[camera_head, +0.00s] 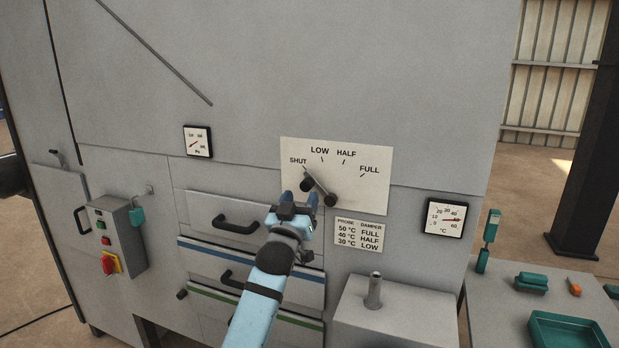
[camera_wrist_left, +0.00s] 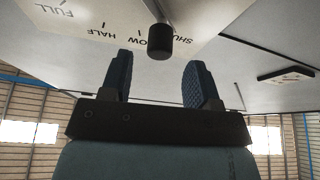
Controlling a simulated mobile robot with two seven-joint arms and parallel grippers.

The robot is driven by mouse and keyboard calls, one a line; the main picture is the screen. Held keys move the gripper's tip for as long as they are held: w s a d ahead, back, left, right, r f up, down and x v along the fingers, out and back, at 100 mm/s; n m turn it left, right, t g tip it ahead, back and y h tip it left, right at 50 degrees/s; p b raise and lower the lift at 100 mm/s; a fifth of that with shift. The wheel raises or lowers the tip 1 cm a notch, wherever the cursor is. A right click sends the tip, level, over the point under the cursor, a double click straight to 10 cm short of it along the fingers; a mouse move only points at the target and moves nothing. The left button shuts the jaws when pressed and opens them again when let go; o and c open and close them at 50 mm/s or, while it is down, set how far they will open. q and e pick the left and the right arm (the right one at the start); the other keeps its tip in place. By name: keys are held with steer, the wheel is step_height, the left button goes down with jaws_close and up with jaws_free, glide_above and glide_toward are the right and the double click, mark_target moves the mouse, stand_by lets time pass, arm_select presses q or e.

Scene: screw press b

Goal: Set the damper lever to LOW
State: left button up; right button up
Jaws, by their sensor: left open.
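The damper plate (camera_head: 375,195) is a pale panel on the grey machine front, marked SHUT, LOW, HALF and FULL. The damper lever (camera_head: 319,187) turns on a dark pivot at the plate's lower middle and points up-left at SHUT. Its dark round knob (camera_head: 306,184) stands out from the plate. My left gripper (camera_head: 300,196) is open, just in front of and below the knob. In the left wrist view the picture is upside down, and the knob (camera_wrist_left: 160,41) lies beyond the tips, between the two blue fingers (camera_wrist_left: 159,75). My right gripper is not in view.
Drawers with black handles (camera_head: 236,226) lie below and left of the plate. A switch box (camera_head: 117,236) is at the left. A grey block with a peg (camera_head: 374,290) juts out at lower right.

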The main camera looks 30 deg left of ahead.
mark_target(305, 189)
arm_select(q)
steer(key=p+x, duration=0.1)
steer(key=x, duration=0.5)
steer(key=shift+w+a+r, duration=0.1)
steer(key=shift+w+a, duration=0.05)
steer(key=shift+w, duration=0.2)
steer(key=shift+s, duration=0.1)
jaws_close()
